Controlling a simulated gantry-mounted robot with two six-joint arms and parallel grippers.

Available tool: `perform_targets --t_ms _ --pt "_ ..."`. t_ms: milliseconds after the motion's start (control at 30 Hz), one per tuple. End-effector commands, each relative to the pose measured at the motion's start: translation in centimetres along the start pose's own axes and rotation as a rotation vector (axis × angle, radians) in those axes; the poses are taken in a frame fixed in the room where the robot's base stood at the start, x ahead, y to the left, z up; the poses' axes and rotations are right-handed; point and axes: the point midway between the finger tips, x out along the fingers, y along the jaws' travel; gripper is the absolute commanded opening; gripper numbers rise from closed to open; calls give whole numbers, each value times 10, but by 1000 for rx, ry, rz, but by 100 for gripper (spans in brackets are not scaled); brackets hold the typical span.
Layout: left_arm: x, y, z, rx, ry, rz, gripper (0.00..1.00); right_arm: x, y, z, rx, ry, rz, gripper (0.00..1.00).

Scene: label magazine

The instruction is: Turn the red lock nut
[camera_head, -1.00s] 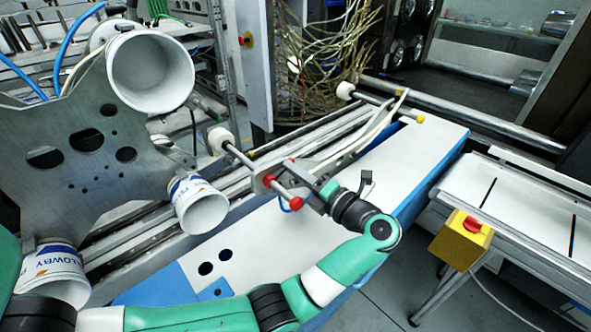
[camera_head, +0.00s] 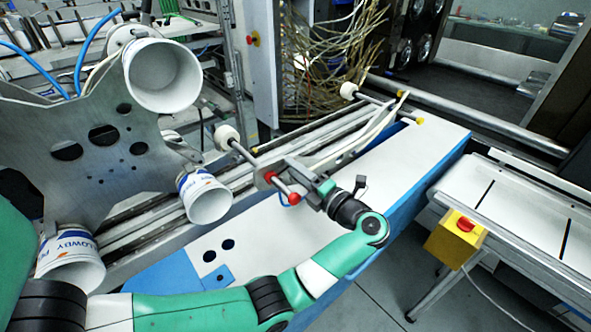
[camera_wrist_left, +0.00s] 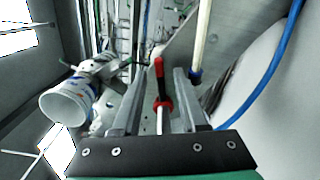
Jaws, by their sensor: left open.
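Two red parts sit on the rod that ends at a white roller: a red collar (camera_head: 269,177) by the metal plate and a red knob (camera_head: 294,198) at the near end. I cannot tell for certain which is the lock nut. My left gripper (camera_head: 290,174) is open at this rod, its fingers pointing left toward the roller. In the left wrist view a red part with a ring (camera_wrist_left: 163,103) lies between the two spread fingers (camera_wrist_left: 160,95). Contact cannot be made out. My right gripper is not in view.
White printed cups (camera_head: 205,198) and a large white cup (camera_head: 163,75) are at the left by a metal plate (camera_head: 90,150). The white-topped blue bench (camera_head: 290,235) is mostly clear. A yellow box with a red button (camera_head: 455,239) stands right.

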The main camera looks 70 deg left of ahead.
Motion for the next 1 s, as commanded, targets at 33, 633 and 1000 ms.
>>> perform_targets --t_ms 33,633,1000 --pt "-3 0 0 0 -1 0 42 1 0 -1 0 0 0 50" --pt "-112 0 0 0 -2 0 42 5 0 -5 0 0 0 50" --pt "-115 0 0 0 0 0 42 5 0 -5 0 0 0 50"
